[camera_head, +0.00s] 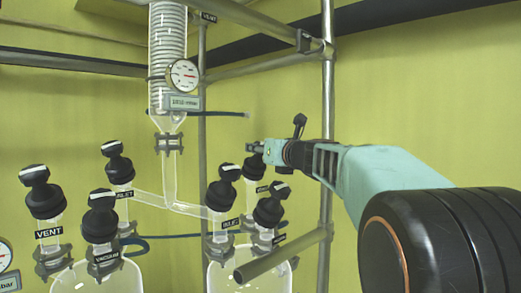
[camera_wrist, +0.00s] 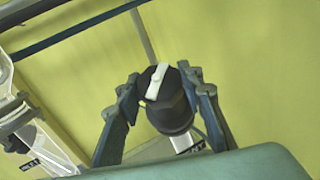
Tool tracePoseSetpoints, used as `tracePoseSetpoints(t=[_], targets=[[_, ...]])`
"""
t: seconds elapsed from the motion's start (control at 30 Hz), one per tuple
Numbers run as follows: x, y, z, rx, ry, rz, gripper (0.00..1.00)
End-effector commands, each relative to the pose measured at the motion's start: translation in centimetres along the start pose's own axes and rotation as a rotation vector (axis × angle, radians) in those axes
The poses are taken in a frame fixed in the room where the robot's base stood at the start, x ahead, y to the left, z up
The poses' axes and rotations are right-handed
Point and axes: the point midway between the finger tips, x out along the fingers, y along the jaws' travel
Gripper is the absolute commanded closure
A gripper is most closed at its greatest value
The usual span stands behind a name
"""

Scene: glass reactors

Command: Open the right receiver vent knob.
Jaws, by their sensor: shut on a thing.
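The right receiver (camera_head: 250,278) is a glass vessel at the bottom centre of the head view, with several black knobs on its necks. Its vent knob (camera_head: 255,171) is the rear one, above a partly hidden label. My gripper (camera_head: 257,148) reaches in from the right at the top of this knob. In the wrist view the black knob (camera_wrist: 170,110) with a white bar on top sits between the two fingers of my gripper (camera_wrist: 160,86), which are shut on its sides. The white bar runs steeply, leaning slightly right at its upper end.
The inlet knob (camera_head: 222,186) and another black knob (camera_head: 271,204) stand close by on the same receiver. A metal upright (camera_head: 327,100) stands behind my arm. A horizontal bar (camera_head: 285,252) crosses in front of the receiver. A glass column with a gauge (camera_head: 183,75) is at upper left.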

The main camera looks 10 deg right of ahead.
Motion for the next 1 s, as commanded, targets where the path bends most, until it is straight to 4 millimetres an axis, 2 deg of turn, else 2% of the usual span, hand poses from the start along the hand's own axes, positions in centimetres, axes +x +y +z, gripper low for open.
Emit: tracePoseSetpoints(t=[0.37,1.0], targets=[[0.03,-0.2,-0.02,-0.037,0.001,0.064,0.9],[0.03,-0.14,0.4,-0.237,0.001,0.419,0.9]])
